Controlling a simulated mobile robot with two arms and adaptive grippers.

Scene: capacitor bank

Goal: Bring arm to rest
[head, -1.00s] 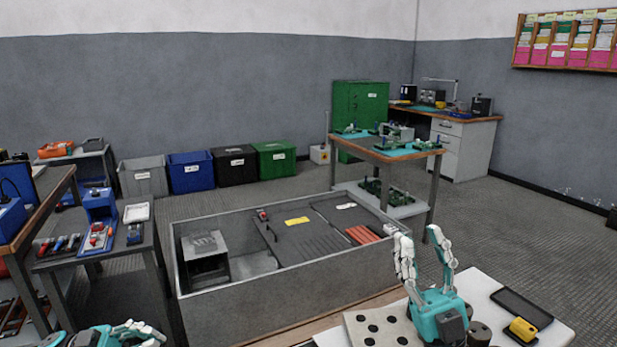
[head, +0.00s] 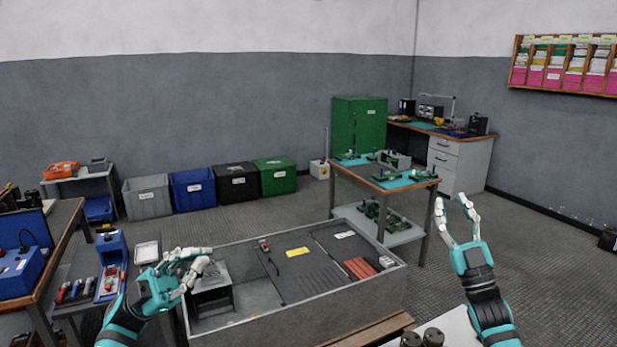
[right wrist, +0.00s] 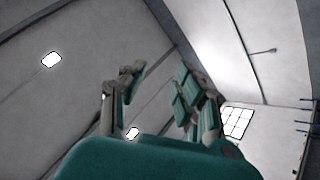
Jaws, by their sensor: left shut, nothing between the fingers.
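My left gripper (head: 195,266) is at the lower left of the head view, in front of the left end of the grey open-topped cabinet. Its fingers are closed together with nothing in them. My right gripper (head: 456,218) is at the right of the head view, raised with its fingers pointing up and spread apart. It is empty and stands clear of the cabinet's right end. The right wrist view shows the spread fingers of the right gripper (right wrist: 165,100) against the walls and ceiling, with nothing between them.
The grey cabinet (head: 290,330) fills the middle foreground. A white table (head: 440,328) with dark cylinders (head: 432,338) lies by my right arm. A blue tool stand (head: 112,262) is at the left. A wooden-topped bench (head: 400,182) stands behind. Floor at the right is free.

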